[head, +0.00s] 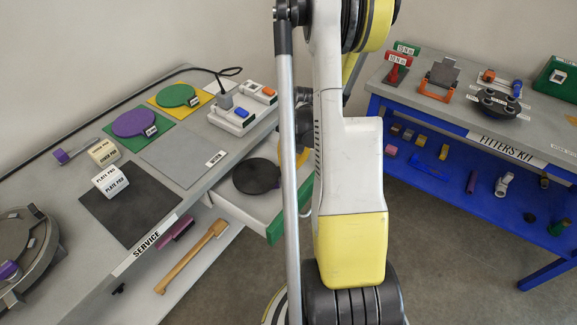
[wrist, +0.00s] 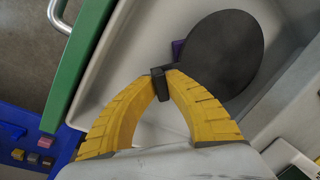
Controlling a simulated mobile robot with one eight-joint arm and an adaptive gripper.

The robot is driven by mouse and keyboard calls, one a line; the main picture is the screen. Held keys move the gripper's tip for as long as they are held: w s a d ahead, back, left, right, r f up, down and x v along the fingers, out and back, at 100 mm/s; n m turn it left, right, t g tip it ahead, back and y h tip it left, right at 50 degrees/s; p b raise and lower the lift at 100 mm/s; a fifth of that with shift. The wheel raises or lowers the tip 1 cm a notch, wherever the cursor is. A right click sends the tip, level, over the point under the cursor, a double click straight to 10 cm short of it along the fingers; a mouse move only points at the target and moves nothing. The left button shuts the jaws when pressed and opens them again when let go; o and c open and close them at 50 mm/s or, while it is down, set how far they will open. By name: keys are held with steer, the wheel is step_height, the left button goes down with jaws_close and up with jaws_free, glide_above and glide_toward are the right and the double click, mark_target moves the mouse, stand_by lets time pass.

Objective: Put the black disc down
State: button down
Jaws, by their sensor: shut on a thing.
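The black disc (head: 257,177) is round and flat, in or just above the open white drawer (head: 230,200) with a green front. In the head view my arm hides most of the gripper. I cannot tell whether the disc touches the drawer floor.
On the service bench, a purple disc (head: 135,123) and a green disc (head: 177,95) lie on coloured mats. A grey mat (head: 185,155) is bare. A black mat (head: 130,210) has a white block (head: 111,181) on its corner. A blue fitters' bench (head: 470,150) stands right.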

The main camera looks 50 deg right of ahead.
steer(key=shift+f+b, duration=0.3)
steer(key=shift+f, duration=0.05)
steer(key=c, duration=1.5)
jaws_free()
steer(key=shift+r+p, duration=0.55)
steer(key=shift+p, duration=0.1)
step_height(320, 180, up, 12)
steer(key=s+d+p, duration=0.1)
steer(key=p, duration=0.3)
steer(key=shift+s+d+p, duration=0.25)
steer(key=shift+d+p, duration=0.1)
steer(key=w+a+r+n+h, duration=0.15)
steer(key=w+a+r, duration=0.25)
steer(key=a+r, duration=0.5)
steer(key=s+a+r+n+t, duration=0.2)
steer(key=a+r, duration=0.1)
steer(key=a, duration=0.5)
steer(key=s+a+r+n+t, duration=0.1)
steer(key=a+r+n+t, duration=0.1)
steer(key=a, duration=0.6)
steer(key=s+a+r+n+t, duration=0.1)
steer(key=a+r, duration=0.3)
steer(key=a, duration=0.4)
steer(key=shift+s+a+n+t, duration=0.35)
steer(key=shift+s+n+t, duration=0.05)
steer(key=shift+s+n, duration=0.45)
